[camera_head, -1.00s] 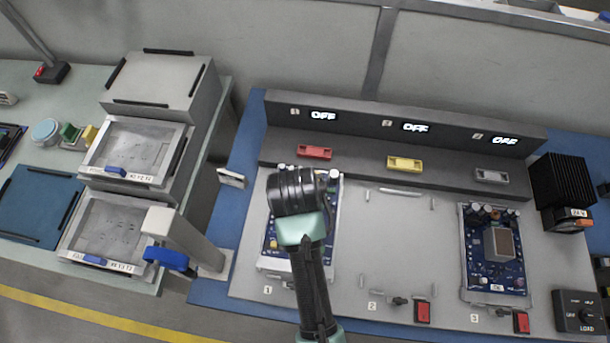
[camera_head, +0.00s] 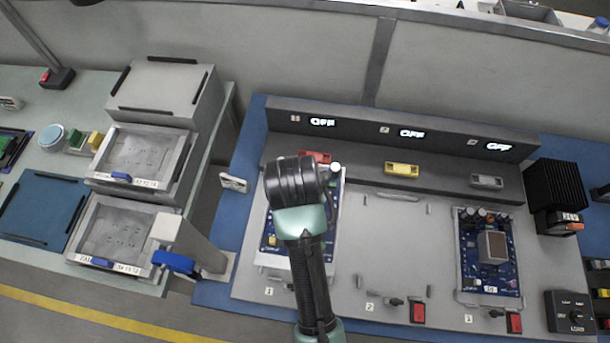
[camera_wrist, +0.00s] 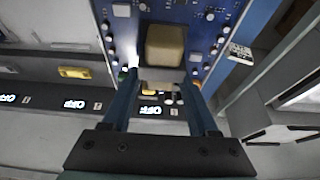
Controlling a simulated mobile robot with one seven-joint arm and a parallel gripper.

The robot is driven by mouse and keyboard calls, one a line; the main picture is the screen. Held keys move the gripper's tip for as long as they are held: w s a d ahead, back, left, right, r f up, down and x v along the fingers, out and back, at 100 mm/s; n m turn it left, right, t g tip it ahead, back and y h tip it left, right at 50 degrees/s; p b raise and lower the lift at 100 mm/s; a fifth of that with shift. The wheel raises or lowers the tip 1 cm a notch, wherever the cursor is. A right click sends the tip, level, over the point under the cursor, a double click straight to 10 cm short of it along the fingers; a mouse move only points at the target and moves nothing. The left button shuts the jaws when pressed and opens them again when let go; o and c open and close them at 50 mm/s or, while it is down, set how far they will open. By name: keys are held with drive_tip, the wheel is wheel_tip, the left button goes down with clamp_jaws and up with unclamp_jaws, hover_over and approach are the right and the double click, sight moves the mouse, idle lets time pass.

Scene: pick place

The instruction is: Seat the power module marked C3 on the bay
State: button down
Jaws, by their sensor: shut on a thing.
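My gripper (camera_head: 297,182) is over the left position, number 1, of the grey bay (camera_head: 390,240). In the wrist view my gripper (camera_wrist: 160,78) is shut on a blue circuit-board module (camera_wrist: 215,28) with a beige block, its fingers at the module's near end. In the head view this module (camera_head: 268,238) lies mostly hidden behind my wrist; I cannot tell whether it touches the bay. Its marking is not readable. Position 2 is an empty flat space between small guides. A similar blue module (camera_head: 471,262) sits at position 3.
A dark panel (camera_head: 350,127) with several OFF displays stands behind the bay; red, yellow (camera_head: 402,169) and grey blocks are on its ledge. Red switches (camera_head: 418,312) line the front. A black finned block (camera_head: 556,190) is right. Clear-lidded trays (camera_head: 140,155) and a blue-handled post (camera_head: 176,262) stand left.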

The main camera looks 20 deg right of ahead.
drive_tip(key=shift+w+r+p, duration=0.1)
drive_tip(key=shift+r+p, duration=0.95)
drive_tip(key=shift+r, duration=0.05)
